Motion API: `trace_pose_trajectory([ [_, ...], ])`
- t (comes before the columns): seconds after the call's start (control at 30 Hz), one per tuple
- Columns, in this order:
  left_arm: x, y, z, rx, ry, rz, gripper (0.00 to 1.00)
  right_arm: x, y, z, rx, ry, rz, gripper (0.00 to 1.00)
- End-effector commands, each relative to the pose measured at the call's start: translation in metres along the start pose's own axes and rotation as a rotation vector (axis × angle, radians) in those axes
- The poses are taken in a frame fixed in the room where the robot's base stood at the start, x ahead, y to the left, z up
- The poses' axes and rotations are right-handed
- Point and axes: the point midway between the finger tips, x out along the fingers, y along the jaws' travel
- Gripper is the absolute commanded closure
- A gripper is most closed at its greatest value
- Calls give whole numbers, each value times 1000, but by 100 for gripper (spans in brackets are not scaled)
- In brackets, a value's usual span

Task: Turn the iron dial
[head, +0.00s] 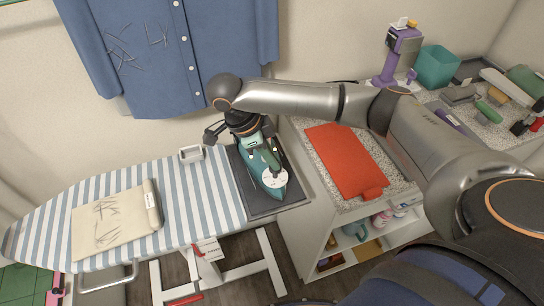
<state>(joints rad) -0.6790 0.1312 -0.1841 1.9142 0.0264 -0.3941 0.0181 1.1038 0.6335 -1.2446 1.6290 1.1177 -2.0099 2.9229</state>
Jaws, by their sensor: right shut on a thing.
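A teal iron (254,160) lies on the dark rest pad (290,196) at the right end of the ironing board, its tip towards the front. A pale round part (275,178) shows on its upper side; I cannot tell whether it is the dial. My right gripper (245,132) reaches down over the iron's back end and is shut on the iron. The exact spot it holds is hidden by the gripper itself. My left gripper is not in view.
The striped ironing board (200,190) carries a folded beige cloth (112,222). A blue shirt (170,50) hangs behind. To the right, a speckled counter (310,150) holds a red flat item (345,160), a purple appliance (398,55) and a teal bin (437,67).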

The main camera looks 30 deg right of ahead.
Motion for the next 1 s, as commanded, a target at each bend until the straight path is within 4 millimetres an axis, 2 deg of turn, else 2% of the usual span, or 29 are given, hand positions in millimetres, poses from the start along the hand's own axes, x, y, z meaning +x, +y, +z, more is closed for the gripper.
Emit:
trace_pose_trajectory([
  [0.27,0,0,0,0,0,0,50,0,0,1,0,-2,1,100],
  [0.3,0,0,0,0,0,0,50,0,0,1,0,-2,1,83],
  [0.53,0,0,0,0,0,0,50,0,0,0,-1,-1,1,57],
  [0.83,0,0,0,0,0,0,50,-1,0,0,-1,0,-1,56],
  [1.0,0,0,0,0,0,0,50,-14,-1,0,-2,-1,-4,56],
])
